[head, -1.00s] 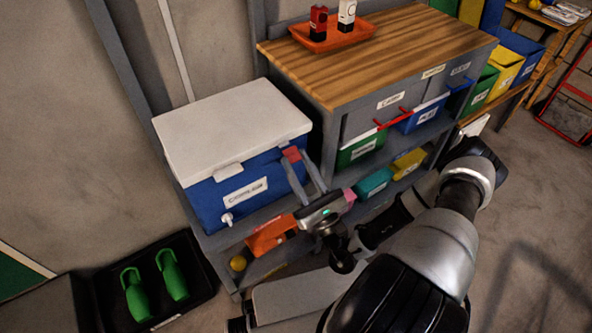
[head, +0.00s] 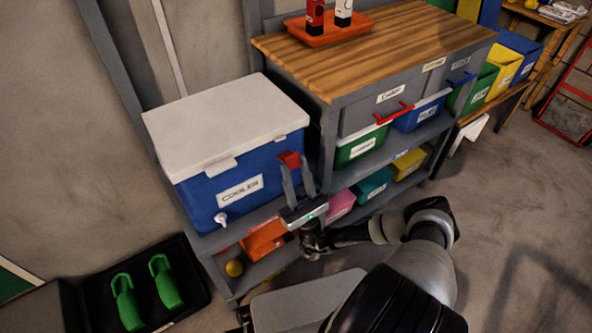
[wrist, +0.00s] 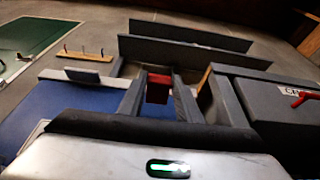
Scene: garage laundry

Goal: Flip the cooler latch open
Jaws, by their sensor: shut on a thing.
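The blue cooler (head: 205,190) with a white lid (head: 225,120) stands at the left end of the grey unit, its lid down. A small white tab (head: 221,168) sits at the front lid edge above the "COOLER" label. My gripper (head: 298,165) points up at the cooler's right front area. Its fingers are around a small red piece (head: 289,159). The piece also shows between the fingers in the wrist view (wrist: 158,88). I cannot tell whether it is fixed to the cooler. The cooler's blue surface also shows in the wrist view (wrist: 55,112).
The wood-topped workbench (head: 370,50) stands close right of the cooler, with drawers and coloured bins under it. An orange bin (head: 262,240) is on the low shelf below. A black tray (head: 180,285) with green shoes is on the floor at left.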

